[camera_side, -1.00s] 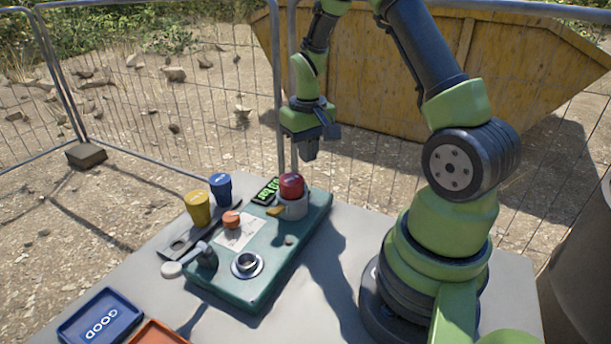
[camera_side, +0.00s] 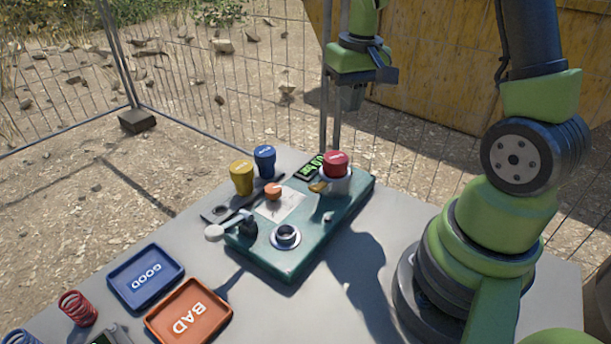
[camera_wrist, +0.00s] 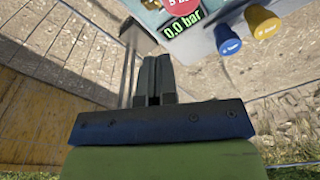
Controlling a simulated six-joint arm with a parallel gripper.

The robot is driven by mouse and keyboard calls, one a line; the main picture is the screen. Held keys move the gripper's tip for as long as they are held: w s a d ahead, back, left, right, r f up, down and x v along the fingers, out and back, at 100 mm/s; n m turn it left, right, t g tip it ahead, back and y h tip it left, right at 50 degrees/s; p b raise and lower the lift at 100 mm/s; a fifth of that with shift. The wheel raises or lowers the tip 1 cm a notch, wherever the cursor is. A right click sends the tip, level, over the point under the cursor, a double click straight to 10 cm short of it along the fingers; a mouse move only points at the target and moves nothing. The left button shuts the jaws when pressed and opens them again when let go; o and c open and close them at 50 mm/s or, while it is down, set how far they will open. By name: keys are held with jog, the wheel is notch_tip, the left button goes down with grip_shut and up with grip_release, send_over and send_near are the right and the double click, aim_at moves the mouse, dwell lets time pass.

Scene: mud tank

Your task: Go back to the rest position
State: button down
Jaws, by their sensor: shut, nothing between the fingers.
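My gripper (camera_side: 352,97) is shut and empty. It hangs in the air beyond the far edge of the table, above and behind the red-capped part (camera_side: 336,164). In the wrist view my gripper (camera_wrist: 157,65) shows its two dark fingers together, with nothing between them. The teal test unit (camera_side: 300,262) lies on the table, with a round socket (camera_side: 286,236) in its top, an orange knob (camera_side: 272,190) and a grey lever (camera_side: 228,228). The wrist view shows its display (camera_wrist: 182,22) reading 0.0 bar.
A blue GOOD tray (camera_side: 125,293) and an orange BAD tray (camera_side: 160,335) lie front left, near a red spring (camera_side: 78,308). A wire fence (camera_side: 230,110) and a yellow skip (camera_side: 440,90) stand behind.

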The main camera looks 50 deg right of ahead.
jog(key=s+a+r+n+t+y, duration=0.1)
jog(key=s+a+r+t, duration=0.5)
jog(key=s+a+r, duration=0.6)
jog(key=a+y, duration=0.1)
jog(key=a, duration=0.2)
jog(key=shift+s+a+r+n, duration=0.15)
jog(key=shift+n, duration=0.25)
